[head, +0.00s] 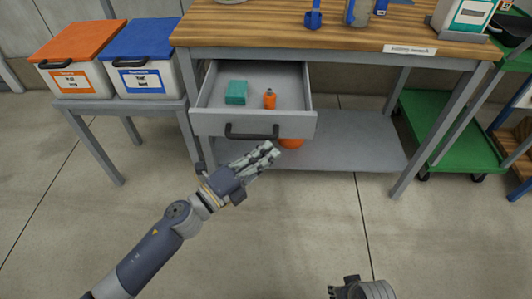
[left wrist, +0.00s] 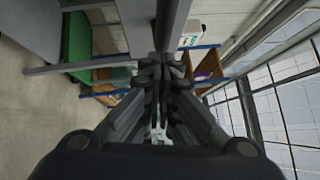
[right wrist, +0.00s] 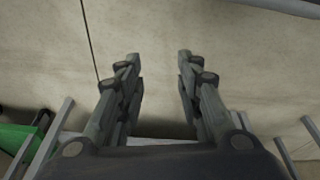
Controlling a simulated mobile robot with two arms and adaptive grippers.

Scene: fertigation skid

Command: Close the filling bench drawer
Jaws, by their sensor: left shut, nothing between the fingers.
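The filling bench drawer (head: 254,121) is pulled out under the left part of the wooden-topped bench (head: 340,30). It has a grey front with a dark bar handle (head: 251,131), and holds a teal block (head: 236,92) and a small orange bottle (head: 269,99). My left gripper (head: 271,151) is shut and empty, just in front of and below the drawer front, near the handle's right end in the head view. Whether it touches the drawer cannot be told. In the left wrist view its fingers (left wrist: 160,68) are together. My right gripper (right wrist: 157,60) is open and empty over bare floor.
An orange round object (head: 291,142) sits on the grey lower shelf (head: 345,140). Orange-lidded (head: 76,62) and blue-lidded (head: 140,58) bins stand on a side table at left. A green cart (head: 445,135) stands at right. The floor in front is clear.

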